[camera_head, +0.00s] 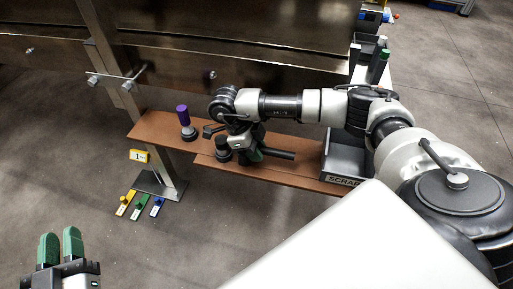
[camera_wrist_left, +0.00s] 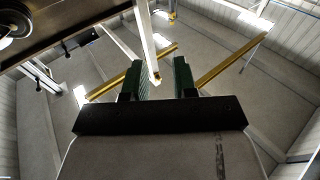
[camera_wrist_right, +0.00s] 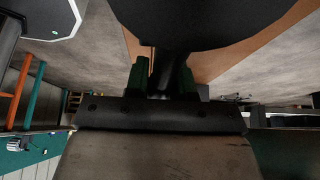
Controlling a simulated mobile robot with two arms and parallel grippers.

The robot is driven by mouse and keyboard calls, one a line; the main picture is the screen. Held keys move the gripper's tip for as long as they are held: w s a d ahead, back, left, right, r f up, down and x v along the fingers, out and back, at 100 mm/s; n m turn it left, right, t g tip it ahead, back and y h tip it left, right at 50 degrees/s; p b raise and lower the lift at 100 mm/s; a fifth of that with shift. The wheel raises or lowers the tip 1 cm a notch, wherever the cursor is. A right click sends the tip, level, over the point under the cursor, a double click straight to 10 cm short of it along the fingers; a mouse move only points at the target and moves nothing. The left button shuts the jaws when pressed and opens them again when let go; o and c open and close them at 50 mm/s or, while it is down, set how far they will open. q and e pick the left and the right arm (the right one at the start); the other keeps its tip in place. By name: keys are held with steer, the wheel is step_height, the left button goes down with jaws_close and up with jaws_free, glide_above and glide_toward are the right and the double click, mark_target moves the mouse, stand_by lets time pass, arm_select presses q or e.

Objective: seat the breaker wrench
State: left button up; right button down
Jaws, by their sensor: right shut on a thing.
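My right gripper (camera_head: 250,149) is low over the brown shelf, shut on a dark tool that I take to be the breaker wrench (camera_head: 279,153). Its black bar sticks out to the right of the fingers. In the right wrist view a dark shaft (camera_wrist_right: 167,78) stands between the green fingers, under a large dark rounded shape. A dark round piece (camera_head: 222,154) is just left of the gripper; whether it touches the wrench I cannot tell. My left gripper (camera_head: 60,247) is open and empty over the floor, far from the shelf.
The brown shelf (camera_head: 155,126) carries a purple-topped piece on a grey base (camera_head: 184,122) at left and a grey scrap bin (camera_head: 342,160) at right.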

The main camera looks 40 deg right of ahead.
arm_select(q)
steer(key=shift+s+r+t, duration=0.1)
steer(key=shift+r+t, duration=0.15)
steer(key=shift+t, duration=0.15)
arm_select(e)
steer(key=shift+f, duration=0.3)
steer(key=shift+f, duration=0.15)
arm_select(q)
steer(key=shift+s+d+r+t+h+b, duration=0.2)
steer(key=shift+r+t+h+b, duration=0.1)
steer(key=shift+r+t, duration=0.35)
steer(key=shift+s+d+r+t+h+b, duration=0.15)
steer(key=shift+r+t+h+b, duration=0.25)
steer(key=shift+r, duration=0.4)
arm_select(e)
steer(key=shift+f, duration=0.5)
arm_select(q)
steer(key=shift+a, duration=0.1)
arm_select(e)
steer(key=c, duration=0.9)
jaws_free()
arm_select(q)
steer(key=shift+f, duration=0.15)
arm_select(e)
steer(key=shift+o, duration=0.2)
